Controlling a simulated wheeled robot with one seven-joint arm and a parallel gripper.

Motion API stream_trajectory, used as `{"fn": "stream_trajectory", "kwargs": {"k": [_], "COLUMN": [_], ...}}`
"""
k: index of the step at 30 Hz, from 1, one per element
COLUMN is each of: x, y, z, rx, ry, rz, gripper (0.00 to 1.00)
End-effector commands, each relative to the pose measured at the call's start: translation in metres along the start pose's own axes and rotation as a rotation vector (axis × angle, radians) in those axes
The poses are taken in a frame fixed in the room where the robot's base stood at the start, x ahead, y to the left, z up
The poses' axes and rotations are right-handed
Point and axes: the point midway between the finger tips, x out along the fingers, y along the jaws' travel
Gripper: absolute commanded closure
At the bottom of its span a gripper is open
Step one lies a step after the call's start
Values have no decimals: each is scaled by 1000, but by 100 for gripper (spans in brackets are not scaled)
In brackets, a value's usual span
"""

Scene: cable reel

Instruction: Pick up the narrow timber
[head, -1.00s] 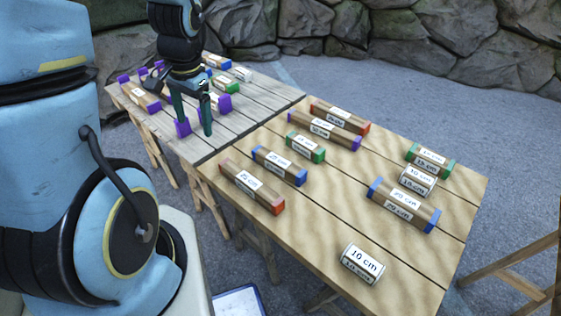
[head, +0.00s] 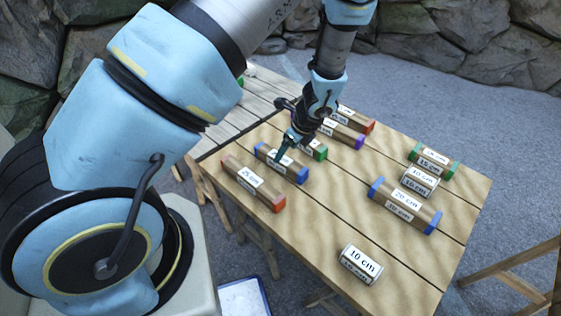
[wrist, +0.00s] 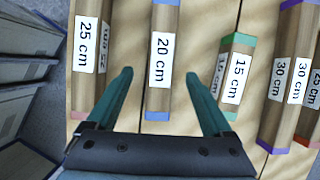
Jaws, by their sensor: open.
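Several labelled brown timbers with coloured ends lie on the near wooden table. A 20 cm timber with blue ends (head: 293,173) lies in the left part of the table; it also shows in the wrist view (wrist: 161,75), between my fingers. My gripper (head: 288,148) is open and empty above this timber and partly hides it in the head view. In the wrist view my gripper (wrist: 160,74) has one finger on each side of the timber, with gaps. Which timber counts as narrow is not certain from the frames; a broader-looking blue-ended 20 cm timber (head: 405,205) lies at the right.
A 25 cm timber (head: 253,184) lies close on the left of the 20 cm one, and a green-ended 15 cm timber (wrist: 236,75) close on the right. Longer timbers lie behind. A 10 cm block (head: 360,264) stands near the front. The table front is mostly clear.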

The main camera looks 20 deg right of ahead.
Motion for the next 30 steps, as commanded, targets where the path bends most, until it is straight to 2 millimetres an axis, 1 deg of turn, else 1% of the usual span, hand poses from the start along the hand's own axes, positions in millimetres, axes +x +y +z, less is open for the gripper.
{"fn": "stream_trajectory", "kwargs": {"k": [3,8,14,18,22,28,29,30], "x": [10,17,42,58,63,64,64,64], "y": [0,0,-1,-2,-2,-2,-2,-2], "z": [0,2,6,6,6,5,5,5], "rx": [0,-3,-2,-3,-3,-4,-4,-4], "ry": [0,-1,-1,-1,0,0,0,0], "rz": [1,1,3,2,0,0,0,0], "gripper": [15,15,15,15,15,15,17,22]}}
